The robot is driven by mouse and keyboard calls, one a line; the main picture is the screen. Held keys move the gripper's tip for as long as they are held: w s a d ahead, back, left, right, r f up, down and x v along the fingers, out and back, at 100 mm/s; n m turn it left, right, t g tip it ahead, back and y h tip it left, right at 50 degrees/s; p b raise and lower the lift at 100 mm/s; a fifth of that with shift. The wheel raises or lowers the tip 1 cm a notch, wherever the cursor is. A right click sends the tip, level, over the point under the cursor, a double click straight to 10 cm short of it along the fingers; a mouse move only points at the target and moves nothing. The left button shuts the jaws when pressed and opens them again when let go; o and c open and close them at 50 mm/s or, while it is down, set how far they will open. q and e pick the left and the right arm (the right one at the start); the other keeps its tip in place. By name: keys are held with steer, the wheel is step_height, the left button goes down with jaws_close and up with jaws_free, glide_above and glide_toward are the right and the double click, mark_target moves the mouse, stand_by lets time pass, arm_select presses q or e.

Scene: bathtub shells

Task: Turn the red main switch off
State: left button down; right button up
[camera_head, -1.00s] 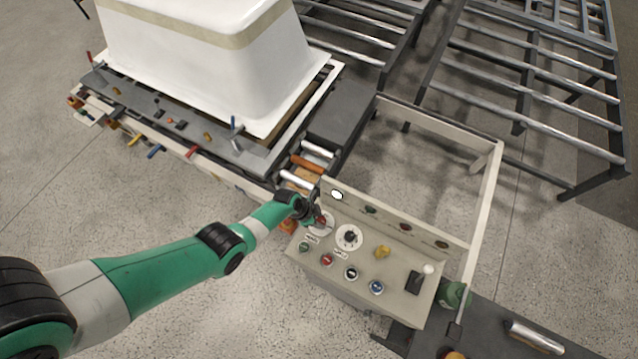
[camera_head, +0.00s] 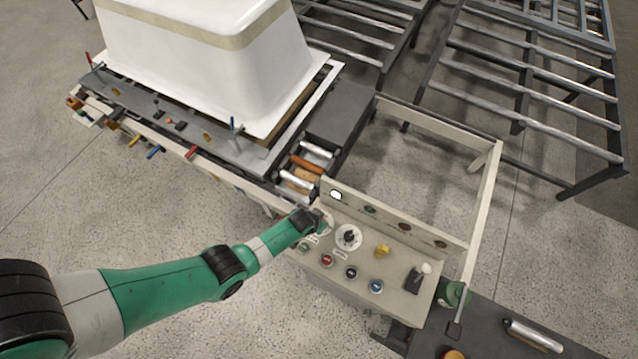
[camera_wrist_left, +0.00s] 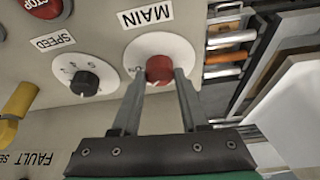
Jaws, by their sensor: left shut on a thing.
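The red main switch (camera_wrist_left: 159,70) is a round red knob on a white dial under the label MAIN in the left wrist view. My left gripper (camera_wrist_left: 157,78) is shut on the red knob, one finger at each side. In the head view my left gripper (camera_head: 322,219) is at the upper left of the control panel (camera_head: 399,303) and hides most of the switch. The knob's pointer is partly hidden, so its setting is hard to read. My right gripper is not in view.
A black speed knob (camera_wrist_left: 85,82) sits beside the main switch. A yellow knob (camera_head: 382,251), several push buttons and a lever (camera_head: 415,278) are on the same panel. A white tub shell (camera_head: 215,60) stands on the conveyor behind. Lamps line the raised back edge.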

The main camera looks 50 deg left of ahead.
arm_select(q)
steer(key=n, duration=0.2)
steer(key=n+y+b, duration=0.1)
steer(key=n, duration=0.1)
steer(key=shift+w+d+f+n+g+y+b, duration=0.1)
steer(key=shift+d+n+g+y+b, duration=0.05)
steer(key=shift+n+g+y+b, duration=0.2)
steer(key=n+g+y, duration=0.1)
steer(key=n, duration=0.3)
steer(key=shift+n+g, duration=0.25)
steer(key=shift+c, duration=2.1)
jaws_free()
